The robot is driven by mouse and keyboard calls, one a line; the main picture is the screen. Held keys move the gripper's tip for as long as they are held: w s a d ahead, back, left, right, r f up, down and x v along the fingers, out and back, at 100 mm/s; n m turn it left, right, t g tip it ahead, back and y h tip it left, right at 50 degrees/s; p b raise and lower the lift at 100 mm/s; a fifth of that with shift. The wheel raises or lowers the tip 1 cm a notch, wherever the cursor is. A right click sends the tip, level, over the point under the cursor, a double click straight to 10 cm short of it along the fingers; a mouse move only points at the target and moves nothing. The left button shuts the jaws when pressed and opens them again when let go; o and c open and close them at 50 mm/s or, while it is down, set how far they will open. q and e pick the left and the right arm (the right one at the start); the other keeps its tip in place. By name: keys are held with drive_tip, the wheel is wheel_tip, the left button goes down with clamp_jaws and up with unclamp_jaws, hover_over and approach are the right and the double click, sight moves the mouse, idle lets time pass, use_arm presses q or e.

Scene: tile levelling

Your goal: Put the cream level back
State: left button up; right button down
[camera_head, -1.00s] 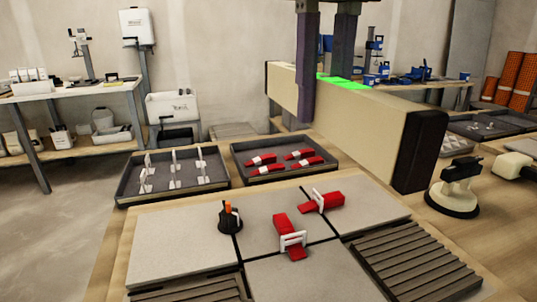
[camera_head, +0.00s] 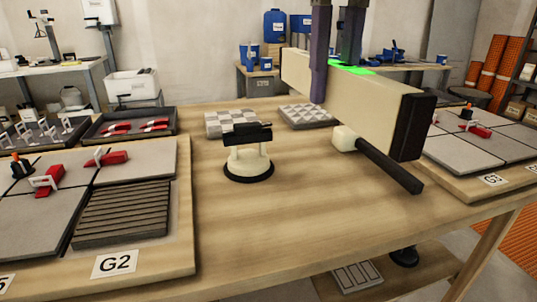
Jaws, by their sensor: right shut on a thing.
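My right gripper (camera_head: 335,72) comes down from the top of the head view and is shut on the cream level (camera_head: 365,102). One finger lies against the level's near face; the other is mostly hidden behind it. The level is a long cream box with black ends and bright green on its top. It is held above the wooden table (camera_head: 290,240), with its near end pointing right. My left gripper is not in view.
A mallet (camera_head: 390,168) lies partly behind the level. Tile boards flank the table, G2 (camera_head: 125,228) left and another (camera_head: 470,150) right. Trays (camera_head: 125,135) and sample tiles (camera_head: 230,121) sit behind. The front middle is clear.

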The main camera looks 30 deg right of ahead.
drive_tip(key=shift+s+d+f+b, duration=0.15)
drive_tip(key=shift+d+f+b, duration=0.1)
drive_tip(key=shift+f, duration=0.25)
drive_tip(key=shift+s+d+f+b, duration=0.1)
drive_tip(key=shift+d+f+b, duration=0.1)
drive_tip(key=shift+f, duration=0.3)
drive_tip(key=b, duration=0.3)
hover_over(317, 235)
wheel_tip(317, 235, down, 14)
drive_tip(key=shift+r, duration=0.2)
drive_tip(key=shift+f+b, duration=0.3)
drive_tip(key=shift+f, duration=2)
drive_tip(key=shift+f, duration=0.15)
drive_tip(key=c, duration=0.7)
unclamp_jaws()
